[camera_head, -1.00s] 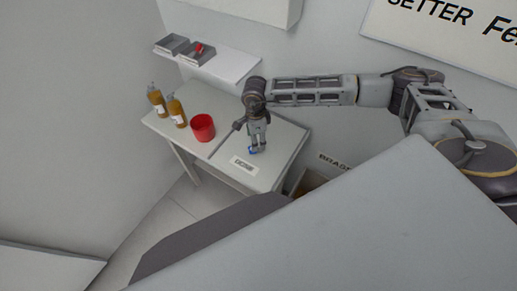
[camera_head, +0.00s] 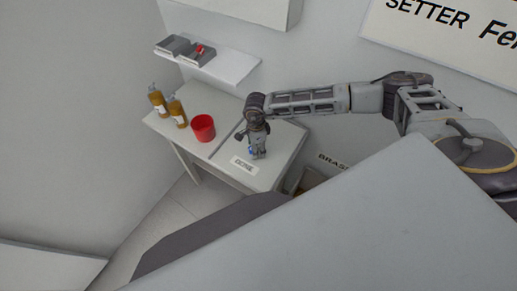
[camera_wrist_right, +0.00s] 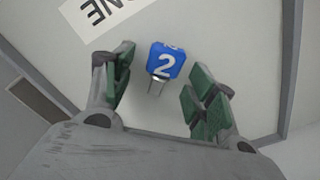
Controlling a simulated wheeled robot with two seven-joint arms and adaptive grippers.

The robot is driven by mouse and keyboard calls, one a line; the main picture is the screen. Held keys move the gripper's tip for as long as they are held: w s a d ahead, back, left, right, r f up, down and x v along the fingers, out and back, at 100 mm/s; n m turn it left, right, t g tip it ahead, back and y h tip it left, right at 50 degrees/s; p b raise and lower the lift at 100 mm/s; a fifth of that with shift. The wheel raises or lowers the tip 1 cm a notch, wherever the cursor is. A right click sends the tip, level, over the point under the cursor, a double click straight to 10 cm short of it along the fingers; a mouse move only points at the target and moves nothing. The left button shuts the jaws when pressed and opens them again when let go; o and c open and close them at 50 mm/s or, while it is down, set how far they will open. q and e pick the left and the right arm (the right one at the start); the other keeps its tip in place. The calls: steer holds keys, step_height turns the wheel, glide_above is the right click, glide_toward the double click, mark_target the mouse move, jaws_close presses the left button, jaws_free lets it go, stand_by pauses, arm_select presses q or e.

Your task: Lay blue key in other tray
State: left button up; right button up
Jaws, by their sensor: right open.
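The blue key (camera_wrist_right: 166,60) has a blue head marked with a white 2 and a short metal part. Two grey trays stand on the wall shelf: the left tray (camera_head: 171,46) and the right tray (camera_head: 205,60), which holds something red (camera_head: 200,49). My left gripper is not in view.
A red cup (camera_head: 203,128) and two amber bottles (camera_head: 177,112) stand at the table's left. A thin grey strip (camera_head: 227,139) crosses the table. The shelf (camera_head: 232,66) has bare room right of the trays. A box labelled "BRASS" (camera_head: 330,160) stands right of the table.

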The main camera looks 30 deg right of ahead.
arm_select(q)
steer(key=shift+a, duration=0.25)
arm_select(e)
steer(key=shift+c, duration=0.2)
steer(key=c, duration=1.1)
steer(key=shift+r, duration=0.1)
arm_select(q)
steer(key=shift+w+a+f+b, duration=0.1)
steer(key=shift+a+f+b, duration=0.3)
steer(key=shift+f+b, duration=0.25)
arm_select(e)
step_height(320, 180, up, 10)
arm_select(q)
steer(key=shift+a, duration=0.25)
